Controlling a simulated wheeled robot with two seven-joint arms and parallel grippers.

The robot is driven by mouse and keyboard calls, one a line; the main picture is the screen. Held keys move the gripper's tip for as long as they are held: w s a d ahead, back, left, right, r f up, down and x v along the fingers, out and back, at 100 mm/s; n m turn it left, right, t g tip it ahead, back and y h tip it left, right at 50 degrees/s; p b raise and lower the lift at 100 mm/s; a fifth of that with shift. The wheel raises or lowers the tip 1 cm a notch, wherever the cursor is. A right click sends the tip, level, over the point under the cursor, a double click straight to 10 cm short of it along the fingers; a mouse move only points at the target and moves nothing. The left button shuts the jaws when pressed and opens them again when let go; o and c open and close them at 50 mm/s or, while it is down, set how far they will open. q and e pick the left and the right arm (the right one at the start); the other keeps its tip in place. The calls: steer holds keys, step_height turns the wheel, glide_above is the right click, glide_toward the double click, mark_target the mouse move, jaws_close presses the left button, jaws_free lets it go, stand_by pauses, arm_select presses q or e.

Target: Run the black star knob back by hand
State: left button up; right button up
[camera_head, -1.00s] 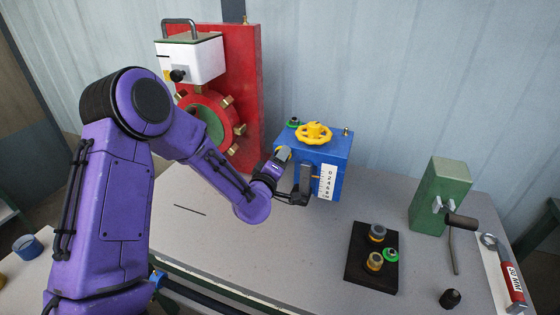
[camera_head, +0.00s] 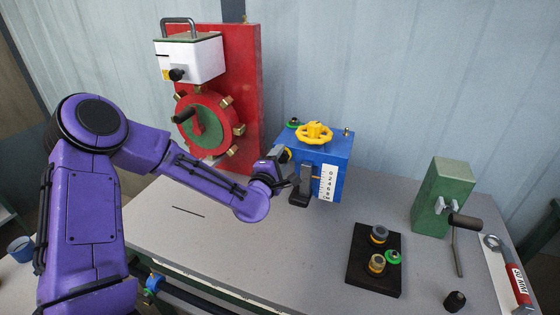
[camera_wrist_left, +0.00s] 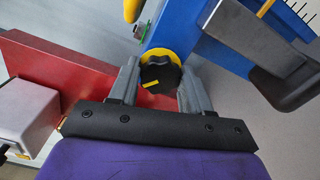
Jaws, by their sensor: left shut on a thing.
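The black star knob (camera_wrist_left: 160,76) has a yellow stripe on its face and sits in front of a yellow collar on the side of the blue box (camera_wrist_left: 205,28). In the head view the blue box (camera_head: 303,152) stands on the table with a white number scale and a yellow handwheel on top. My left gripper (camera_head: 284,164) is at the box's left side, and the wrist hides the knob there. In the left wrist view the gripper's two grey fingers (camera_wrist_left: 160,80) are shut on the black star knob, one on each side. My right gripper is out of view.
A black lever (camera_head: 300,187) on the box front is close to my gripper. A red panel (camera_head: 246,80) with a crank wheel stands behind my arm. A black block (camera_head: 361,279) with several fittings and a green block (camera_head: 434,205) stand to the right.

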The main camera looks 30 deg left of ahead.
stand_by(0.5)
arm_select(q)
steer(key=o, duration=1.1)
steer(key=shift+c, duration=0.2)
steer(key=b+v, duration=0.1)
steer(key=v, duration=0.9)
steer(key=shift+s+b, duration=0.3)
steer(key=shift+b, duration=0.05)
steer(key=shift+a, duration=0.1)
